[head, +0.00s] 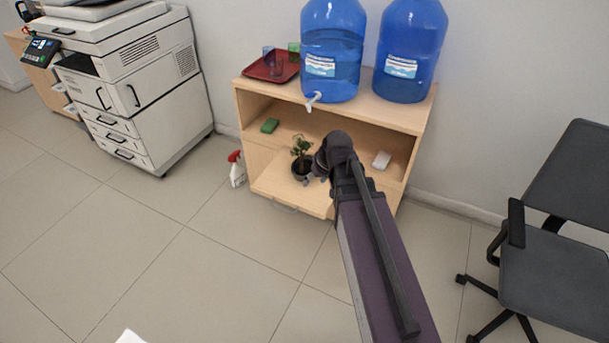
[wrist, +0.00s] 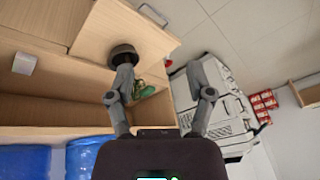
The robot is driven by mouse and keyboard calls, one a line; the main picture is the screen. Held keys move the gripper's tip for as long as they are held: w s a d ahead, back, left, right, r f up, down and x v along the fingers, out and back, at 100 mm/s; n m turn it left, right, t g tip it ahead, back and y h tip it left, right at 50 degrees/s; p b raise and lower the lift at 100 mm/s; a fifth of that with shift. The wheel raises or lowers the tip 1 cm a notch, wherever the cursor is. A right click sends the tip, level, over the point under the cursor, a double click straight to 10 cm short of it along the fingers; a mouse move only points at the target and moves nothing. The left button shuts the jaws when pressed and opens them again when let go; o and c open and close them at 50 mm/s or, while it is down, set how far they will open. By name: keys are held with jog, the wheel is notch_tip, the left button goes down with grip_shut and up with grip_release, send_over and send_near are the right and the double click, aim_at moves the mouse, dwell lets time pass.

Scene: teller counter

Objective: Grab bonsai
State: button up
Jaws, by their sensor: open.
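The bonsai (head: 301,147) is a small green plant in a dark round pot. It stands upright on the low wooden surface at the front of the cabinet. In the wrist view its pot (wrist: 123,52) shows upside down, partly behind one finger, with green foliage below it. My gripper (head: 322,162) is just right of the bonsai in the head view, its fingers largely hidden by my arm. In the wrist view my gripper (wrist: 163,70) is open with nothing held between the fingers. The pot lies toward the left finger, and contact cannot be told.
The cabinet (head: 405,118) holds a green sponge (head: 270,125) and a white block (head: 382,159). Two blue water bottles (head: 331,50) and a red tray (head: 257,71) stand on top. A spray bottle (head: 236,169) is left, an office chair (head: 550,260) right.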

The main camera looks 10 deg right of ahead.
jog(key=w+f+n+t+y+b, duration=0.2)
jog(key=w+f+t+b, duration=0.2)
jog(key=w+f+b, duration=0.95)
jog(key=t+b, duration=0.5)
jog(key=b, duration=1.4)
send_near(302, 168)
jog(key=s, duration=0.3)
jog(key=shift+w+d+r+p, duration=0.2)
jog(key=shift+d+r+p, duration=0.15)
jog(key=shift+r, duration=0.1)
jog(key=shift+w, duration=0.1)
jog(key=shift+b+x, duration=1.7)
jog(key=shift+x, duration=2.5)
jog(key=shift+w+r, duration=0.1)
jog(key=shift+r, duration=0.05)
